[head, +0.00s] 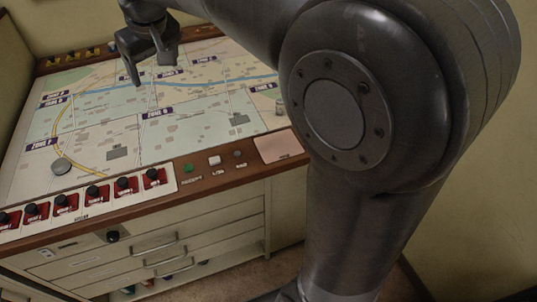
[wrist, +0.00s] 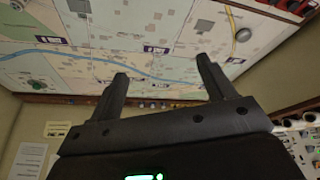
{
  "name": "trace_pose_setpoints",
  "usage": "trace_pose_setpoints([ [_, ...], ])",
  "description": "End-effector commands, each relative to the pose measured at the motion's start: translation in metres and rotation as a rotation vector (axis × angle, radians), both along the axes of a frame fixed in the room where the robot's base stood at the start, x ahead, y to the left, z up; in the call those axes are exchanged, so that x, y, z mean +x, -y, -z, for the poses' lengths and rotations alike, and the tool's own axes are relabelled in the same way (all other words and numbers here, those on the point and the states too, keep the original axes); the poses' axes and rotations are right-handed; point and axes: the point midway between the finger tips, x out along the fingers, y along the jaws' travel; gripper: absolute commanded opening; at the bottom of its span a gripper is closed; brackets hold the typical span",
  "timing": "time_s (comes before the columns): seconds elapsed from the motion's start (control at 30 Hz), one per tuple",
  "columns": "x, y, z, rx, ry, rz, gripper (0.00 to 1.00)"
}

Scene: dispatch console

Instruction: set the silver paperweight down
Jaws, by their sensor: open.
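The silver paperweight, a round grey disc (head: 61,166), sits on the front left of the map surface in the head view. It shows at the upper right in the wrist view (wrist: 242,34). My gripper (head: 152,72) is above the back part of the map, behind and to the right of the disc and well apart from it. In the wrist view, the two fingers of my gripper (wrist: 162,68) are spread, with nothing between them.
The map table (head: 75,135) has a row of red switches (head: 96,193) along its front left edge. A small grey cylinder (head: 280,107) stands at the map's right edge. A green button (head: 188,168) sits on the wooden front rim. Drawers are below; walls stand left and behind.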

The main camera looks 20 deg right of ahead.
Motion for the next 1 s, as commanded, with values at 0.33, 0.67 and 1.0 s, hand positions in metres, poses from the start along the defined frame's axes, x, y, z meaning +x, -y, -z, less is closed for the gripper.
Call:
trace_pose_setpoints([
  [0.33, -0.121, 0.102, 0.016, 0.030, 0.047, 0.220, 0.75],
  [0.67, -0.224, 0.155, 0.071, 0.061, 0.083, 0.402, 0.75],
  [1.0, -0.252, 0.165, 0.095, 0.072, 0.092, 0.455, 0.75],
])
